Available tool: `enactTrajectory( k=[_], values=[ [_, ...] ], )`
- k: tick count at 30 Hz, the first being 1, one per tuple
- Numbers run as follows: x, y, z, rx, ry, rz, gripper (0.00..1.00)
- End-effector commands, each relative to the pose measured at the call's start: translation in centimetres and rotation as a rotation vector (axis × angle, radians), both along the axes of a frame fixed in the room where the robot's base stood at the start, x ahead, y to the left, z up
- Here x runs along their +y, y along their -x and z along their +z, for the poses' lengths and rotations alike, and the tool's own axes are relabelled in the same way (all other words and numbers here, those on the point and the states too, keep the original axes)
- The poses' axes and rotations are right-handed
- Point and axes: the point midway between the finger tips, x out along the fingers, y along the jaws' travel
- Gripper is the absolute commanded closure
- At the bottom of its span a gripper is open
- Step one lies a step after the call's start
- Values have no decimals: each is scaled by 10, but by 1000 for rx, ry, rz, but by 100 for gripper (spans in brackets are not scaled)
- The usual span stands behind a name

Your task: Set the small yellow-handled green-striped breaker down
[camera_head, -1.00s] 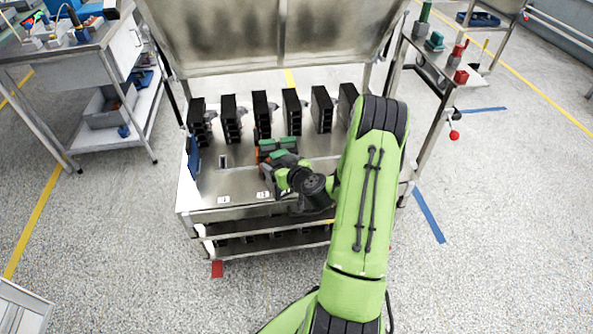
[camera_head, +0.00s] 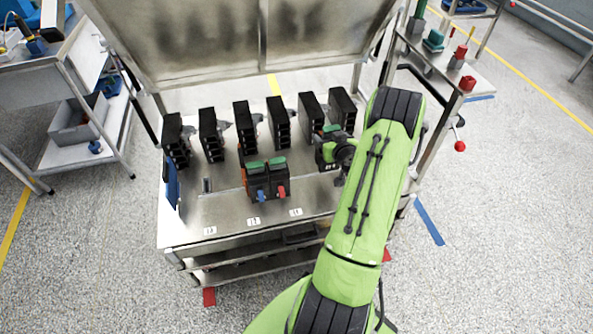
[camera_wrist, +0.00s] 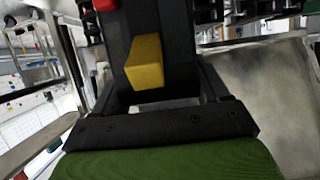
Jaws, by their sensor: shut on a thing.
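The breaker (camera_wrist: 170,30) is dark with a yellow handle (camera_wrist: 145,62), seen close up in the wrist view. My gripper (camera_wrist: 155,105) is shut on it. In the head view my gripper (camera_head: 343,150) is at the right part of the steel bench top (camera_head: 225,215), partly hidden by my arm. A dark and green part shows beside it there, and I cannot tell whether it touches the bench top. Two dark breakers with green tops, one with a blue handle (camera_head: 261,195) and one with a red handle (camera_head: 282,191), stand side by side near the bench's middle.
A row of tall black modules (camera_head: 241,127) stands along the back of the bench. White labels (camera_head: 253,221) lie along its front edge. A raised steel panel (camera_head: 230,40) rises behind. A side shelf (camera_head: 440,65) with coloured parts is at right. The bench's front left is clear.

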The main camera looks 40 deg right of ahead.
Motion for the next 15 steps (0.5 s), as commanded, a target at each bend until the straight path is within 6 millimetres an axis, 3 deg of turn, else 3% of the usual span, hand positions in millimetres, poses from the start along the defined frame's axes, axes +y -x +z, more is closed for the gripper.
enactTrajectory(
  k=[1, 3, 15],
  values=[
    [0, 0, -18, 0, -5, -1, 80],
    [0, 0, -34, 0, -4, 0, 80],
    [1, -1, -88, -2, 0, 1, 80]
  ],
)
